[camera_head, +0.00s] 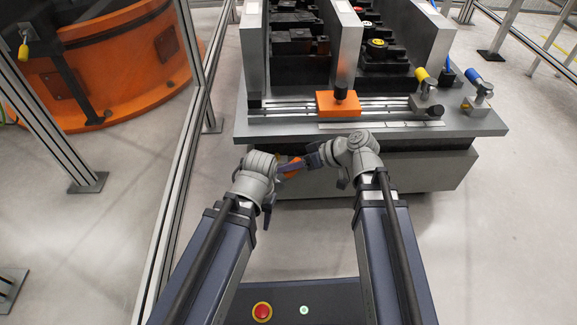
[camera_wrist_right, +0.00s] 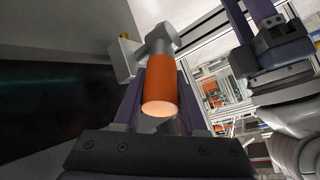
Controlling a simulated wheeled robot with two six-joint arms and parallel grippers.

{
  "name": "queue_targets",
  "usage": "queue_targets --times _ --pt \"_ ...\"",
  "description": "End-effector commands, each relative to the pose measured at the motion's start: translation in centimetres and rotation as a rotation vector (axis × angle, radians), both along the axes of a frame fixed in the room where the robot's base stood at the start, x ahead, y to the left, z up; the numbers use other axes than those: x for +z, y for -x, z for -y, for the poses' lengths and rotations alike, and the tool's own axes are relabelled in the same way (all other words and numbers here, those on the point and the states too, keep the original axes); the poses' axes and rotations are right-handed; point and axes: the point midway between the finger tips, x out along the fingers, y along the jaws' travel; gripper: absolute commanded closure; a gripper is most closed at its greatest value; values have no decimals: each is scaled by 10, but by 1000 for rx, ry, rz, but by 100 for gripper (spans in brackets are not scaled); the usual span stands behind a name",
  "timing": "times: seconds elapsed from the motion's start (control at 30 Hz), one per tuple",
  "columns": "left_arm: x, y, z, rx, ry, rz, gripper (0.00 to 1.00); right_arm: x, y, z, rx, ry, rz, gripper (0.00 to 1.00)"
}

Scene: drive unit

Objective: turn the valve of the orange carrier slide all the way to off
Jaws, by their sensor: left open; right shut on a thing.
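The orange carrier slide (camera_head: 338,106) sits on the rails at the front of the drive unit, with a black knob on top. The orange valve handle (camera_head: 294,159) shows below the unit's front edge, partly covered by my right gripper (camera_head: 289,167). In the right wrist view, the orange handle (camera_wrist_right: 161,90) lies between the fingers of my right gripper (camera_wrist_right: 160,78), which is shut on it. The handle joins a grey valve body (camera_wrist_right: 158,38). My left gripper (camera_head: 268,204) is open, just below and left of the handle. Its contact with anything cannot be made out.
A yellow-handled valve (camera_head: 422,77) and a blue-handled valve (camera_head: 474,77) stand on the right of the unit's ledge. Metal frame posts (camera_head: 172,215) rise on the left. A large orange round machine (camera_head: 110,60) stands behind them. The floor right of my arms is clear.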

Motion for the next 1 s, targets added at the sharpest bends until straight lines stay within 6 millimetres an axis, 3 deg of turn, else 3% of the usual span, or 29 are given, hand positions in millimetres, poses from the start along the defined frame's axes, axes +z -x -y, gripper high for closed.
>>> queue_targets --times 0.07,0.1,0.33,0.67,1.0 --pt "0 0 0 0 0 0 50 -1 1 0 2 2 -3 100" --pt "0 0 0 0 0 0 50 -1 1 0 3 3 -3 56" --pt "0 0 0 0 0 0 50 0 1 0 1 1 -1 30" --pt "5 0 0 0 0 0 50 2 -1 -1 -2 15 1 29" --pt "52 0 0 0 0 0 50 14 -2 -19 4 255 5 29"
